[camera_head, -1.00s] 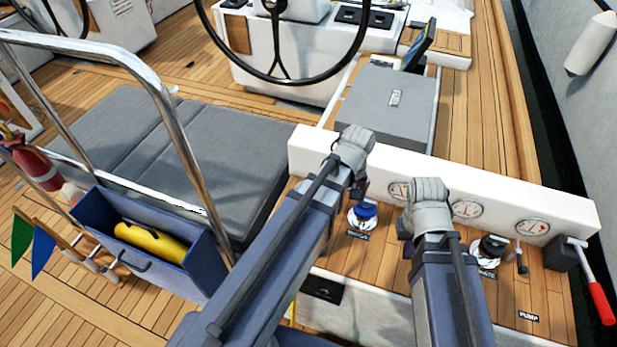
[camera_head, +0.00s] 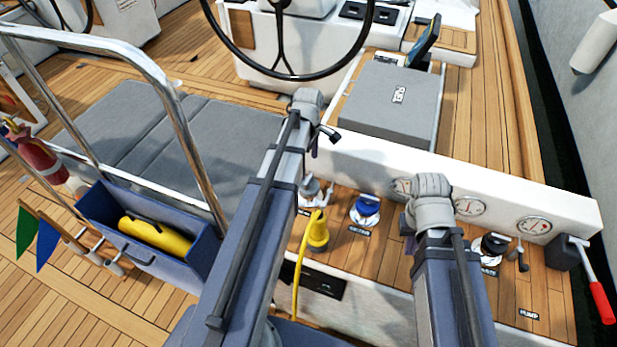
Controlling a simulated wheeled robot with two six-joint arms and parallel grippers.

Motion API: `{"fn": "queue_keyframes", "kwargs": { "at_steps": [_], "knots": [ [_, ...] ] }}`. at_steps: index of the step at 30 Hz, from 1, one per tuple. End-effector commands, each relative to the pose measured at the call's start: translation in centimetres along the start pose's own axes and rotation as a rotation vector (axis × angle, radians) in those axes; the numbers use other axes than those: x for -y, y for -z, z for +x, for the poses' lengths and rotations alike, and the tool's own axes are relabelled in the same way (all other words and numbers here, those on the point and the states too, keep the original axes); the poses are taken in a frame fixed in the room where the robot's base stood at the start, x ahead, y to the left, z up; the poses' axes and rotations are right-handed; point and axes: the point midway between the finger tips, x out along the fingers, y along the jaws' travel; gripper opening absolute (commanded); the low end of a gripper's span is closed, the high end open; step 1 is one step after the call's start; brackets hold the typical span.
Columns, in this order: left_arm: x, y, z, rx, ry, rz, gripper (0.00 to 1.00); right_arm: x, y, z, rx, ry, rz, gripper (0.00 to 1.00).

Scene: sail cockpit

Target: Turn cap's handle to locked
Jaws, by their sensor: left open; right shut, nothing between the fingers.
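My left gripper (camera_head: 323,140) is open and empty, above the deck at the near end of the white ledge. My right gripper (camera_head: 408,238) is shut and empty between the blue and black fittings; its fingers are mostly hidden by my wrist.
A yellow plug with a cable (camera_head: 318,233) stands by my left arm. The white ledge (camera_head: 355,157) carries gauges. A red-handled lever (camera_head: 601,300) is at right. A steel rail (camera_head: 180,115) and a blue bin (camera_head: 190,262) stand at left.

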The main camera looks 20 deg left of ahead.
Motion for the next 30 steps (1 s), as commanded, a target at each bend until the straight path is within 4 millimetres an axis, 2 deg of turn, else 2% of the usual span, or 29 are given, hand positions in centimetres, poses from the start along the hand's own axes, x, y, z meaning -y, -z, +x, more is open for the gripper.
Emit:
{"fn": "queue_keyframes", "kwargs": {
  "at_steps": [16,21,29,30],
  "knots": [
    [0.0,0.0,6.7,0.0,0.0,0.002,1.0,0.6,0.4,6.6,0.0,0.0,0.0,0.0],
    [0.0,0.0,7.4,0.0,0.0,0.002,1.0,0.7,0.4,7.3,0.0,0.0,0.0,0.0],
    [0.0,0.0,7.2,0.0,0.0,0.002,1.0,0.7,0.4,7.2,0.0,0.0,0.0,0.0],
    [0.0,0.0,7.2,0.0,0.0,0.002,0.95,0.7,0.4,7.2,0.0,0.0,0.0,0.0]
  ]
}}
